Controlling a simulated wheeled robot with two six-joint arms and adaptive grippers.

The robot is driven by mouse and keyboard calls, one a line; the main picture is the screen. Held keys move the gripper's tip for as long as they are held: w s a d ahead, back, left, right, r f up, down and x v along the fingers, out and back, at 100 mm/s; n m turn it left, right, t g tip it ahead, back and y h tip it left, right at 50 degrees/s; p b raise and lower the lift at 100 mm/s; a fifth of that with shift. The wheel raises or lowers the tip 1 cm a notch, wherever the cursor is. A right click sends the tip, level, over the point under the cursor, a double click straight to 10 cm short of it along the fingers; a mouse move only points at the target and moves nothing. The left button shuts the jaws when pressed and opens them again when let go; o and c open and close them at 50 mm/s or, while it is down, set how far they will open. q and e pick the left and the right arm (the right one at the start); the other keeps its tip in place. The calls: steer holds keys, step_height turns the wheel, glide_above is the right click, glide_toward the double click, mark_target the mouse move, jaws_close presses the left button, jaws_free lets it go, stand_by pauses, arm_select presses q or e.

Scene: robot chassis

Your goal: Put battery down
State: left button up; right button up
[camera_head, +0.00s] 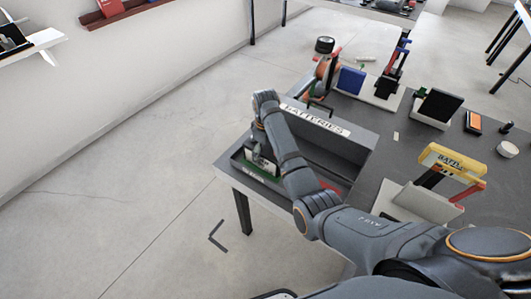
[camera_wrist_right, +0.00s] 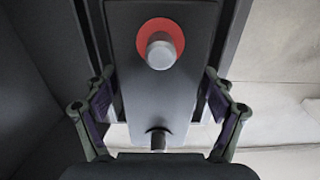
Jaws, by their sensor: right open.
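The battery (camera_wrist_right: 160,95) is a grey block with two round terminals, one ringed in red. In the right wrist view it lies between the two fingers of my right gripper (camera_wrist_right: 158,110). The fingers are spread, one on each side, with a gap visible at least on the right. In the head view my right gripper (camera_head: 262,158) points down into the left end of the grey tray labelled BATTERIES (camera_head: 318,119). The battery is mostly hidden by my gripper there. A green strip and a red patch show on the tray floor. My left gripper is out of view.
The tray stands at the near left corner of a dark table (camera_head: 385,150). Open floor lies left of the table.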

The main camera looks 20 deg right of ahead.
mark_target(266, 147)
step_height(266, 147, up, 6)
steer(key=shift+r, duration=0.2)
step_height(266, 147, up, 6)
steer(key=p, duration=0.4)
steer(key=shift+f+p, duration=0.25)
steer(key=shift+p, duration=0.1)
steer(key=shift+f, duration=0.1)
